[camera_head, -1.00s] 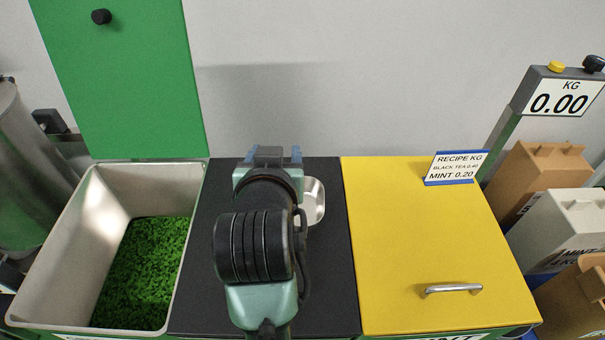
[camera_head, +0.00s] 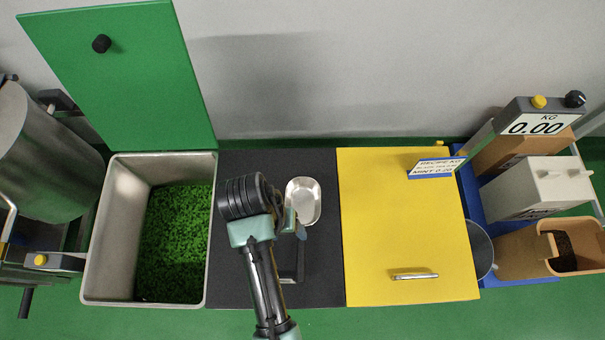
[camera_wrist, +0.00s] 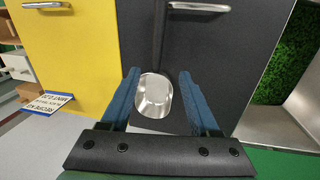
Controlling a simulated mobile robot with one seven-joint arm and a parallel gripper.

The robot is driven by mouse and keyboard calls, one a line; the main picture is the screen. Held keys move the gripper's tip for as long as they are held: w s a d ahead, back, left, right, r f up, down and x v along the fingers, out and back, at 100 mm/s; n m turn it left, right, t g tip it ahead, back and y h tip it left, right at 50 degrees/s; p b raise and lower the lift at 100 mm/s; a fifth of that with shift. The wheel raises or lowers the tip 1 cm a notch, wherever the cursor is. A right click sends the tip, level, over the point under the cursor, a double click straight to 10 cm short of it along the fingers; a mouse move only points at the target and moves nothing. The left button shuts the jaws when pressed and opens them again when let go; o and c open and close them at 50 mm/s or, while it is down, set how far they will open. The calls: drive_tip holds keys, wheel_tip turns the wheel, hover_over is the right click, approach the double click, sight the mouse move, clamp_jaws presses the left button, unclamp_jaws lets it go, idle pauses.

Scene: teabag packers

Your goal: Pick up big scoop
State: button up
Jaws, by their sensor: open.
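The big scoop, a shiny metal bowl (camera_head: 304,199) with a dark handle, lies on the dark top (camera_head: 325,165) between the green bin and the yellow lid. In the head view my arm partly covers the handle side, and my gripper's fingers are mostly hidden. In the wrist view the scoop bowl (camera_wrist: 153,95) appears between the two blue fingers of my gripper (camera_wrist: 160,76), with its handle pointing up the picture. The fingers are wide apart and hold nothing. I cannot tell how far above the scoop they are.
An open bin of green leaves (camera_head: 175,240) stands left, its green lid (camera_head: 125,75) raised. Right is a closed yellow lid (camera_head: 400,220) with a bar handle and recipe card (camera_head: 436,168). Farther right are a scale display (camera_head: 537,124) reading 0.00 and several containers, including a white one (camera_head: 540,187).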

sight(301, 248)
drive_tip(key=f, duration=0.2)
drive_tip(key=d+f, duration=0.1)
drive_tip(key=f, duration=0.1)
drive_tip(key=s+f, duration=0.1)
drive_tip(key=f, duration=0.1)
drive_tip(key=shift+d+f, duration=0.15)
drive_tip(key=shift+d, duration=0.05)
drive_tip(key=shift+d+f+p, duration=0.15)
drive_tip(key=shift+d+f, duration=0.1)
drive_tip(key=shift+f, duration=0.75)
drive_tip(key=shift+d+f+p, duration=0.15)
drive_tip(key=shift+d+f, duration=0.15)
drive_tip(key=shift+f, duration=0.7)
drive_tip(key=shift+d+f+p, duration=0.15)
drive_tip(key=shift+d+f, duration=0.1)
drive_tip(key=shift+f, duration=0.75)
drive_tip(key=shift+c, duration=0.2)
clamp_jaws()
